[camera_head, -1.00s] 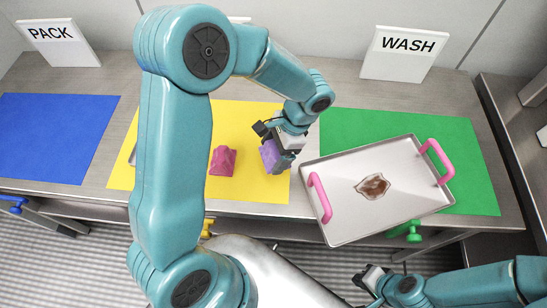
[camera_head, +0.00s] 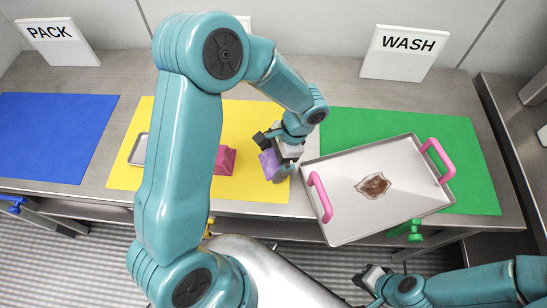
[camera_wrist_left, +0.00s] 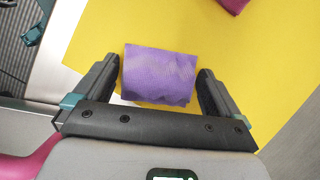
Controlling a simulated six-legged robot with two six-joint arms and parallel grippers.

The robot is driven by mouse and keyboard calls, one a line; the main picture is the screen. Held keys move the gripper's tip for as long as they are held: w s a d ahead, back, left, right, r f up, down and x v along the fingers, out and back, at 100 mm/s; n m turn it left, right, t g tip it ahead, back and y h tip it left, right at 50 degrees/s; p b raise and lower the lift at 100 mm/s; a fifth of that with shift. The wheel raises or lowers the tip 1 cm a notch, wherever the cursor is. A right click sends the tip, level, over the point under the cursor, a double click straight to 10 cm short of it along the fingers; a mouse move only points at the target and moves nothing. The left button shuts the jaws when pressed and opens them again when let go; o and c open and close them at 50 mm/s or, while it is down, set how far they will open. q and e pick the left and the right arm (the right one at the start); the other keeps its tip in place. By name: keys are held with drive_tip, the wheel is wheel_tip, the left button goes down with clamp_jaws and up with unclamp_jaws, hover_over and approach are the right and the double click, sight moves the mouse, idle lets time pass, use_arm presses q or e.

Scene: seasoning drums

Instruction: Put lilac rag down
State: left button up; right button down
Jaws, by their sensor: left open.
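The lilac rag (camera_head: 270,164) is on the right part of the yellow mat (camera_head: 246,118), near the mat's front edge. In the left wrist view the rag (camera_wrist_left: 160,74) lies between the two fingers, with yellow showing around it and a narrow gap at each side. My left gripper (camera_head: 279,170) is open around the rag, and it also shows in the left wrist view (camera_wrist_left: 160,85). The gripper partly hides the rag in the head view. My right gripper (camera_head: 365,281) is low at the bottom right, away from the counter, and its finger gap is too small to judge.
A pink rag (camera_head: 225,160) lies left of the lilac one, partly behind my left arm. A tray (camera_head: 340,215) with pink handles and a brown stain stands on the green mat (camera_head: 470,165), close on the right. A blue mat (camera_head: 50,135) is clear at left.

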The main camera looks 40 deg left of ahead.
use_arm(q)
drive_tip(key=shift+r+p, duration=0.3)
drive_tip(key=v, duration=1.1)
drive_tip(key=shift+w+r, duration=0.15)
drive_tip(key=shift+r, duration=0.2)
drive_tip(key=shift+d, duration=0.15)
